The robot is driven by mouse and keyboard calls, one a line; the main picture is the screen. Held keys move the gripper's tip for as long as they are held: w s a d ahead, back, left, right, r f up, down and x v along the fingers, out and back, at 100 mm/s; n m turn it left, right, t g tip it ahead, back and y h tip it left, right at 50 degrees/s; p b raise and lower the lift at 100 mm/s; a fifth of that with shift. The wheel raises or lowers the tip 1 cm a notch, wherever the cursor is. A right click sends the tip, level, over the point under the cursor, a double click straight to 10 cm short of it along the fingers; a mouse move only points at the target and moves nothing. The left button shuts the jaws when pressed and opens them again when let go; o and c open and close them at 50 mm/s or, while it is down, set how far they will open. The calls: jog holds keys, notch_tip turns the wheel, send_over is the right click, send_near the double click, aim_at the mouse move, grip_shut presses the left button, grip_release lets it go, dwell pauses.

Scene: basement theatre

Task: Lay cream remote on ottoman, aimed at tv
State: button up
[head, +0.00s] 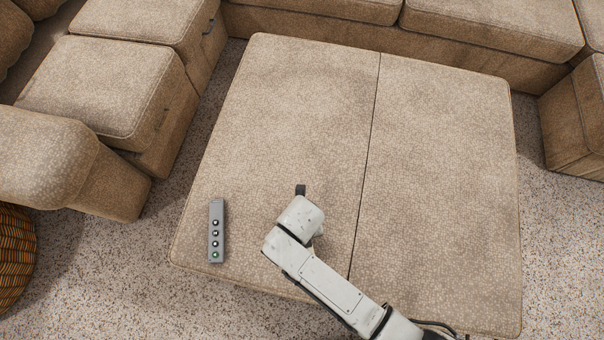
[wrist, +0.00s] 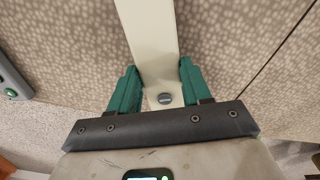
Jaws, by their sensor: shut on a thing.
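The cream remote (wrist: 148,35) shows only in the wrist view, as a long pale bar with a dark oval button near its close end. My gripper (wrist: 158,68) is shut on it, with green fingers on both sides. The remote is over the ottoman (head: 440,170), a wide tan patterned block with a seam down its middle. I cannot tell if the remote touches its top. In the head view my arm's end is over the ottoman's left half, near the front, and hides the fingers and the cream remote. No tv is in view.
A grey remote (head: 216,232) with several round buttons lies on the ottoman's front left corner, left of my gripper. Tan sofa sections (head: 120,70) stand left and behind. A woven basket (head: 15,258) is at the left edge. The ottoman's right half and back are clear.

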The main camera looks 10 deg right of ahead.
jog(key=shift+f, duration=1)
jog(key=shift+f, duration=0.1)
jog(key=o, duration=1.1)
notch_tip(320, 180, up, 12)
jog(key=p, duration=0.3)
